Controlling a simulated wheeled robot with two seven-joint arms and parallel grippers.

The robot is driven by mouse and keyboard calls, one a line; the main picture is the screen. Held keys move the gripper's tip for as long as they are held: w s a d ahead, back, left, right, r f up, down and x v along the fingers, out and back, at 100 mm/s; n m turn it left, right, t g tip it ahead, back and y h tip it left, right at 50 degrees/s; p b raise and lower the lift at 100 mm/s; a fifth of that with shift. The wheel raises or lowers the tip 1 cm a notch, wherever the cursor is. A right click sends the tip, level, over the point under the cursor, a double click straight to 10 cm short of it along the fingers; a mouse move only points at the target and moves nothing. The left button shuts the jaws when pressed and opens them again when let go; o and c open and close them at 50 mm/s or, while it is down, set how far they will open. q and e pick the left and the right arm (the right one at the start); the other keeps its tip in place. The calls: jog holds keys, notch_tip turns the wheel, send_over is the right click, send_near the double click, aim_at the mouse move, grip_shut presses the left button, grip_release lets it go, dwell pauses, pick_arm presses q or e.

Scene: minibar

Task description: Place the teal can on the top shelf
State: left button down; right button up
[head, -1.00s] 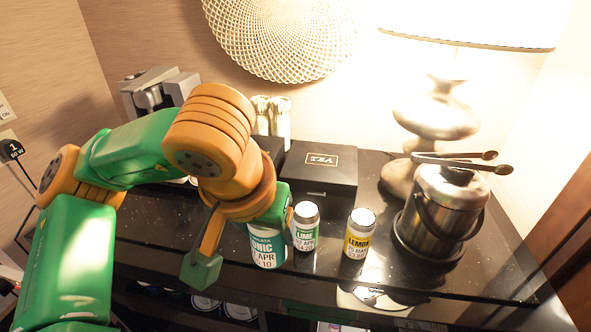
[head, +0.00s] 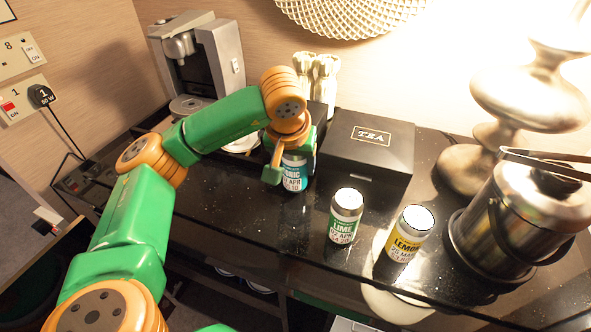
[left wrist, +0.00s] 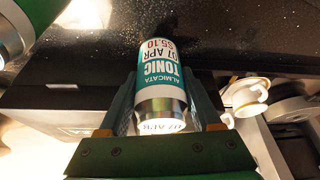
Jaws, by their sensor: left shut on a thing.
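The teal can (head: 295,176), a tonic can with a teal and white label, is in my left gripper (head: 290,165), over the back-middle part of the black counter. The gripper's fingers are around its upper part and hide some of it. In the left wrist view the teal can (left wrist: 161,78) sits between the two fingers (left wrist: 165,110), its label upside down. I cannot tell whether its base touches the counter. The top shelf cannot be told apart with certainty; shelf space with cans shows below the counter. My right gripper is not in view.
A lime can (head: 345,216) and a lemon can (head: 409,234) stand on the counter (head: 225,215). Behind are a black tea box (head: 367,150), a coffee machine (head: 205,60) and a lamp (head: 520,95). A metal ice bucket (head: 520,220) with tongs stands right. The counter's front left is clear.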

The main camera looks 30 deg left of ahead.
pick_arm(q)
jog(key=shift+s+f, duration=0.25)
jog(key=shift+f, duration=0.5)
jog(key=shift+w+f, duration=0.1)
jog(key=shift+f, duration=0.1)
jog(key=shift+c, duration=0.4)
grip_release()
jog(key=shift+d, duration=0.1)
jog(key=shift+r, duration=0.1)
